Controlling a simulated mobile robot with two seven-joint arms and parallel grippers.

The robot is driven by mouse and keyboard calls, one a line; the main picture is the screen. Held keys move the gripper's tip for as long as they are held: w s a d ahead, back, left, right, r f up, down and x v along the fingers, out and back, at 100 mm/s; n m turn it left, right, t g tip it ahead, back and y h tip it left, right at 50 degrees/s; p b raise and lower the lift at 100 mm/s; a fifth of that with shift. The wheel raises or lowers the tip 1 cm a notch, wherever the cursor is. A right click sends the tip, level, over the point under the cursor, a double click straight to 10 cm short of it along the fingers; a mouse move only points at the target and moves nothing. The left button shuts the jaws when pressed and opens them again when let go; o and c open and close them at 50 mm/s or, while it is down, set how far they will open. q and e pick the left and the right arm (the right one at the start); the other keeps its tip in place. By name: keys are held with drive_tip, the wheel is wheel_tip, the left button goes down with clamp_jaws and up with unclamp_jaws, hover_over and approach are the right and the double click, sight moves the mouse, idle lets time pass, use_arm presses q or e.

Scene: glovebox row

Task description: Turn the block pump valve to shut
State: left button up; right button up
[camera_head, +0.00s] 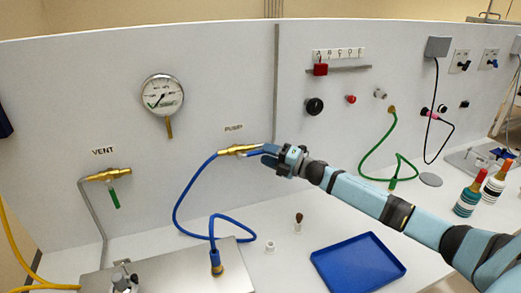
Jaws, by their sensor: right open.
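The brass pump valve (236,150) is on the white wall panel under the PUMP label (233,128). A blue hose (178,205) runs from its left end down to a fitting on the metal plate. A short blue piece, seemingly its handle, points right from the valve (255,153). My right gripper (268,154) is open at the right end of the valve, by this blue piece. The fingertips are small and partly hide the handle, so I cannot tell whether they touch it. My left gripper is not in view.
Left of it, the VENT valve (106,175) has a green handle hanging down. A round gauge (163,95) is above. A blue tray (357,264) and a small brush (298,219) are below my right arm. A green hose (372,165) hangs at right.

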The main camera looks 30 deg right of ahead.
drive_tip(key=shift+x, duration=1.4)
drive_tip(key=shift+c, duration=0.4)
clamp_jaws()
drive_tip(key=shift+f, duration=0.1)
